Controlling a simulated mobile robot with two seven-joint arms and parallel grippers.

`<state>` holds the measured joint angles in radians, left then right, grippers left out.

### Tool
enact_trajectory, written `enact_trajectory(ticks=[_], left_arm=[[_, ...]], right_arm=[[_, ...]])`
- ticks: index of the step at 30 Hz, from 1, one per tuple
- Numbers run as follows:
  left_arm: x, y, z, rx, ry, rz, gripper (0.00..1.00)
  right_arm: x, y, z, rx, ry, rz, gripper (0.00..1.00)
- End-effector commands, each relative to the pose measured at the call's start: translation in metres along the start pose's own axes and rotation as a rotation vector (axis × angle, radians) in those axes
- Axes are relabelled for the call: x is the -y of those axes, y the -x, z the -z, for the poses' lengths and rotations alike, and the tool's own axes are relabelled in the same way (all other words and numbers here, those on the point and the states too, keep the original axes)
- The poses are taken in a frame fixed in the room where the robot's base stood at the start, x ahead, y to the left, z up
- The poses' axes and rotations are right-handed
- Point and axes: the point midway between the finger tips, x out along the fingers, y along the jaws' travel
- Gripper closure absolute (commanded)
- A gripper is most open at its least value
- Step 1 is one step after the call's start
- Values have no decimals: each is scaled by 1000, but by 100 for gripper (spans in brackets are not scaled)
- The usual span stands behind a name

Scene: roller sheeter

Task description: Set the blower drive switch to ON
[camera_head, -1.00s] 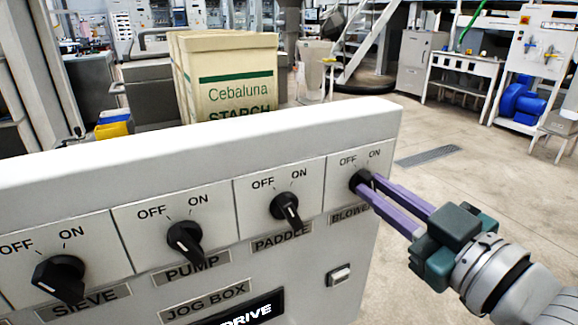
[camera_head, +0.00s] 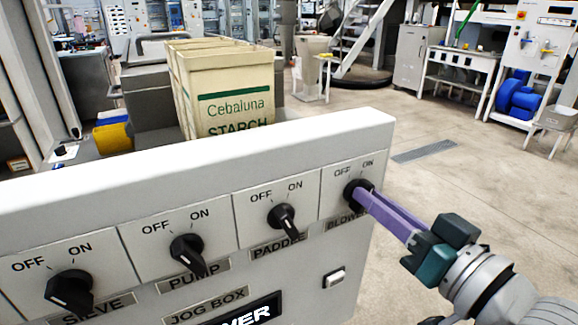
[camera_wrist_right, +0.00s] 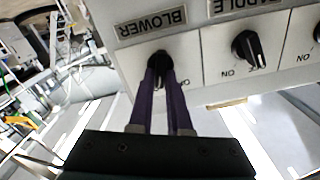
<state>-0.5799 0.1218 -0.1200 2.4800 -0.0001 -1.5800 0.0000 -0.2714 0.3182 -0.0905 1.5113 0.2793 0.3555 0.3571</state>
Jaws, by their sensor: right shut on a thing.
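The blower drive switch (camera_head: 356,191) is a black rotary knob on a white plate at the right end of the panel, under OFF and ON marks. My right gripper (camera_head: 362,197) has its purple fingers shut on this knob. In the right wrist view the knob (camera_wrist_right: 159,60) sits between the fingertips of my right gripper (camera_wrist_right: 161,72), under an upside-down BLOWER label (camera_wrist_right: 152,22). The fingers hide much of the knob, so its exact pointing is hard to tell. My left gripper is not in view.
Paddle (camera_head: 283,219), pump (camera_head: 187,252) and sieve (camera_head: 70,290) knobs sit to the left on the same panel. Starch boxes (camera_head: 232,85) stand behind the panel. Open floor lies to the right.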

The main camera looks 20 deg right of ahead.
Motion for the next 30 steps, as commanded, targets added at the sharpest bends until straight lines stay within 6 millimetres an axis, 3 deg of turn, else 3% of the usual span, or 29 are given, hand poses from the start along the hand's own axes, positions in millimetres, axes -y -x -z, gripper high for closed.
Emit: enact_trajectory(ticks=[20,21,28,30], left_arm=[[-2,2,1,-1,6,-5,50],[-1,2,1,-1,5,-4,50],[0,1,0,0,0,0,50],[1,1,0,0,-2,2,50]], right_arm=[[0,0,0,-1,-72,0,100],[0,0,0,-1,-72,0,82],[0,0,0,-1,-70,0,56],[0,0,0,-1,-70,0,54]])
